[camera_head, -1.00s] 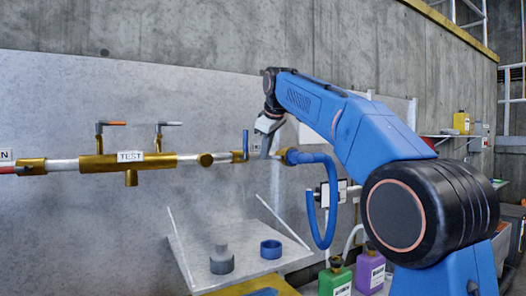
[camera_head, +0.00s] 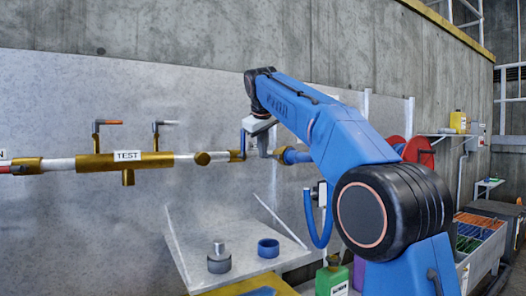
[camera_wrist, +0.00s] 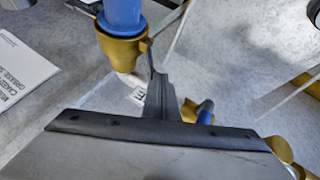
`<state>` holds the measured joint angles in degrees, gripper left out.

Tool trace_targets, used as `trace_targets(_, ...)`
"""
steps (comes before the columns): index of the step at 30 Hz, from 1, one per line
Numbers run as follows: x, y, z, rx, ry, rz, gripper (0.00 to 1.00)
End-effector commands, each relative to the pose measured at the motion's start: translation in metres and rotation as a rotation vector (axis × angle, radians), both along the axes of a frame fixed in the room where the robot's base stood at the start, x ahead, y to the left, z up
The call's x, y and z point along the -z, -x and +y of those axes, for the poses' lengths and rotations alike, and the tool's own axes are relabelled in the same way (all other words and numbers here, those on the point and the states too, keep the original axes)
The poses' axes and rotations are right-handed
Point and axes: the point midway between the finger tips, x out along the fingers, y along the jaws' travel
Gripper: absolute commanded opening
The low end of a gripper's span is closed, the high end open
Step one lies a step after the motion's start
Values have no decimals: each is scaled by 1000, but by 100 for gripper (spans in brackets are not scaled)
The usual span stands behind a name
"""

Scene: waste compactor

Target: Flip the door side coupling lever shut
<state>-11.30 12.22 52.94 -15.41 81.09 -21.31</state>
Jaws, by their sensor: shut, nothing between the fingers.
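A brass hose coupling (camera_wrist: 122,52) on a blue hose (camera_wrist: 122,12) fills the upper middle of the wrist view. A thin grey lever arm (camera_wrist: 166,28) sticks out from its right side. My gripper (camera_wrist: 158,80) is shut and empty, its tips just below and right of the coupling, close to that arm; I cannot tell whether they touch. Which lever is the door-side one is not clear. In the head view my gripper (camera_head: 263,150) is beside the pipe end, between a blue valve handle (camera_head: 243,143) and the blue hose (camera_head: 297,157).
A brass and white pipe with a TEST label (camera_head: 127,156) runs along the wall panel to the left. A grey shelf (camera_head: 205,282) below holds a grey fitting and a blue ring (camera_head: 268,248). A green jug (camera_head: 333,279) stands below the hose.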

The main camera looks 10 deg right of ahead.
Motion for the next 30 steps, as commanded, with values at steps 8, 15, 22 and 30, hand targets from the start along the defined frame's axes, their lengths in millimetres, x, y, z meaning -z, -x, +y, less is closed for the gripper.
trace_targets(8,0,-7,-4,32,0,-1,0)
trace_targets(15,0,-7,-4,30,1,-1,0)
trace_targets(22,0,-3,-3,30,0,-1,0)
trace_targets(30,-1,8,-3,29,0,-2,0)
